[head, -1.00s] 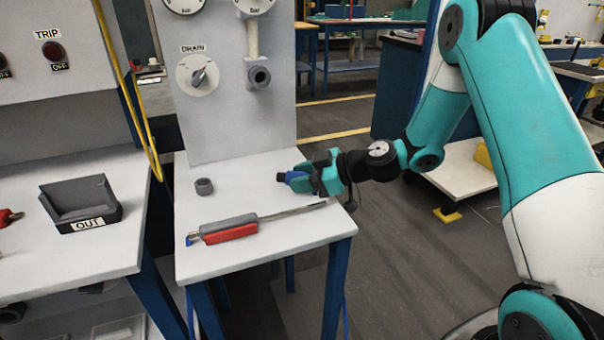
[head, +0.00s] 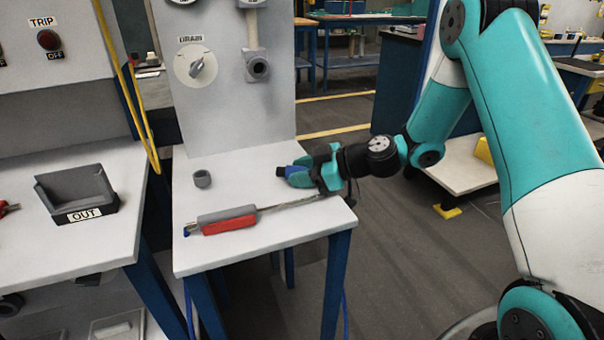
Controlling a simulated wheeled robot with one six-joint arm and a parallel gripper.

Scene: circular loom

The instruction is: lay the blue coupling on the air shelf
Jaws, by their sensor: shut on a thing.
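The blue coupling (head: 291,171), with a dark end pointing left, is between the teal fingers of my gripper (head: 300,173). My gripper is shut on it, and the fingers hide part of it. The coupling lies roughly level over the right rear part of the white-topped air shelf (head: 198,257). I cannot tell whether it touches the top or is just above it.
A panel with a drain dial (head: 196,66) rises behind. The OUT bin (head: 77,196) is on the left table.

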